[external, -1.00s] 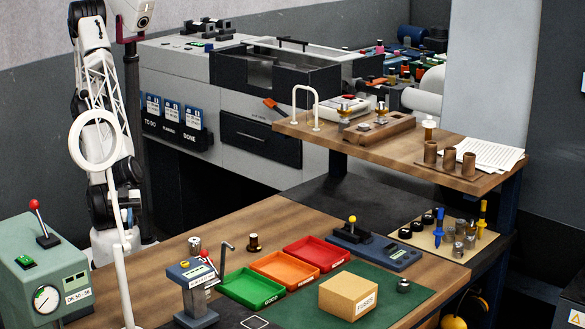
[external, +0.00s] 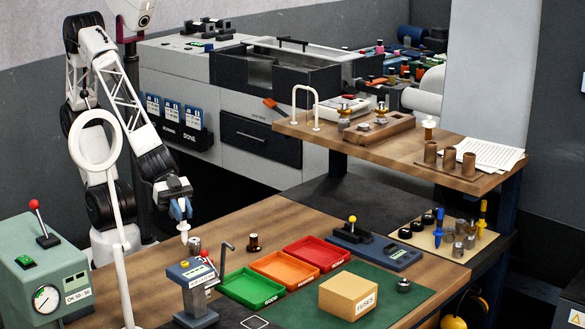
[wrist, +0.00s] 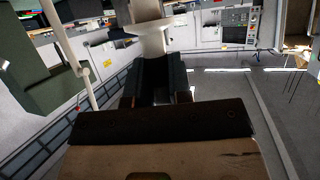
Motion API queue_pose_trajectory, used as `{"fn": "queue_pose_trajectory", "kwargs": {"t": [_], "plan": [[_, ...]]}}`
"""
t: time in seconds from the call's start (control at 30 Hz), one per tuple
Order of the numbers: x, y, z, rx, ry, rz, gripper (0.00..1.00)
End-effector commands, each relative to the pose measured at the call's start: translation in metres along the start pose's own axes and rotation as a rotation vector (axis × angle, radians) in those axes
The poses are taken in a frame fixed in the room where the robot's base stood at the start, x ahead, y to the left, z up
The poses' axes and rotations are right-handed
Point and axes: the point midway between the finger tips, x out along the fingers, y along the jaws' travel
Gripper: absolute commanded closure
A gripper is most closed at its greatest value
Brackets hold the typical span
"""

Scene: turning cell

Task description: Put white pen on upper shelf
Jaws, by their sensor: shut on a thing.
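My gripper (external: 181,212) points down above the left part of the wooden bench, behind the grey-blue post. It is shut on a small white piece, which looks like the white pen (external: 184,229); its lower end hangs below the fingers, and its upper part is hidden. In the wrist view a white piece (wrist: 153,38) shows beyond the dark fingers (wrist: 155,82). The upper shelf (external: 395,150) is a wooden board at the right, raised above the bench and well apart from my gripper.
The shelf bears a white arch (external: 305,104), a wooden block with brass parts, brown cups (external: 449,159) and papers (external: 485,153). Below are green (external: 251,288), orange and red trays, a box (external: 348,296) and a tool board. A white ring stand (external: 118,240) stands at left.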

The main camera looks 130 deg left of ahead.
Motion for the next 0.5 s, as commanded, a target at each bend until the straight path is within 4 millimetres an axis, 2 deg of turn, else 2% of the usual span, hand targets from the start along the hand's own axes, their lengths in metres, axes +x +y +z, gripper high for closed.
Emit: {"fn": "queue_pose_trajectory", "kwargs": {"t": [0.5], "plan": [[0.018, -0.037, -0.023, -0.034, 0.002, -0.089, 1.00]]}}
